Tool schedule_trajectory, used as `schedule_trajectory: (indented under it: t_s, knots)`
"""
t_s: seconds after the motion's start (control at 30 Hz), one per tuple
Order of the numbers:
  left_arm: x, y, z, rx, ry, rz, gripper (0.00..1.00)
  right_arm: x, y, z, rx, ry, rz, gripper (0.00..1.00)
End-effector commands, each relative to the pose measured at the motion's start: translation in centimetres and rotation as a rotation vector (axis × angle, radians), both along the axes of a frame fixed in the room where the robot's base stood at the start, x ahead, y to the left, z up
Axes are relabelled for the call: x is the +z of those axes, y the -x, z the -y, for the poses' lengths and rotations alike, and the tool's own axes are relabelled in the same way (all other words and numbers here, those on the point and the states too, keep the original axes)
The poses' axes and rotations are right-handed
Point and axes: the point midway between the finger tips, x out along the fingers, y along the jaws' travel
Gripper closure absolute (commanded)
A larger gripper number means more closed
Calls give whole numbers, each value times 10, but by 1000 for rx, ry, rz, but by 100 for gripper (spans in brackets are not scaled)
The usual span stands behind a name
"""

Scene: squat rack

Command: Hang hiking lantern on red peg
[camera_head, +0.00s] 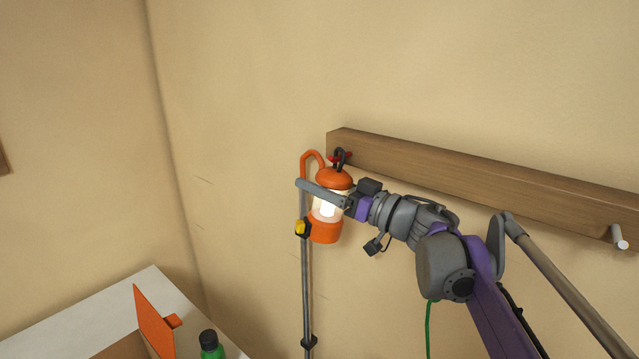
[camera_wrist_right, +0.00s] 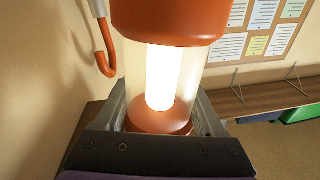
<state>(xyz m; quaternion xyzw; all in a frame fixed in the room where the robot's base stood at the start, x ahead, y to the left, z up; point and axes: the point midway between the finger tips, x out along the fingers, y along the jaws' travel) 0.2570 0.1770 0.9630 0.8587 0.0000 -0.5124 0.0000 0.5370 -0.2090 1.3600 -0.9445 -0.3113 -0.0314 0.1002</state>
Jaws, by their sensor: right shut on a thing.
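The orange hiking lantern (camera_head: 325,232) with a lit, clear middle is upright just below the left end of a wooden rail. Its dark top loop (camera_head: 342,158) overlaps the red peg (camera_head: 333,158) in the head view; whether the loop is around the peg I cannot tell. My right gripper (camera_head: 325,196) is shut on the lantern's middle, coming from the right. In the right wrist view the lantern (camera_wrist_right: 168,22) fills the space between the fingers. My left gripper is not in view.
The wooden rail (camera_head: 480,182) runs along the wall, with a pale peg (camera_head: 620,237) at right. A pole with an orange hooked handle (camera_head: 311,155) hangs close beside the lantern. A white table (camera_head: 120,300) with a green bottle (camera_head: 210,347) is at lower left.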

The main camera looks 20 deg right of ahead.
Motion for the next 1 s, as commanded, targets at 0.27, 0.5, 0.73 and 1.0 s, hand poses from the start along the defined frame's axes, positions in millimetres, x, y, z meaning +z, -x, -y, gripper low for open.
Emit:
schedule_trajectory:
  t_s: [0.27,0.5,0.73,1.0]
  knots:
    - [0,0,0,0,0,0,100,0,0,0,0,-1,0,0]
    - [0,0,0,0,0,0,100,0,0,0,0,0,0,0]
    - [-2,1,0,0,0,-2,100,-1,4,3,-1,0,0,0]
    - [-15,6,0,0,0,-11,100,-8,39,29,-4,1,-1,0]
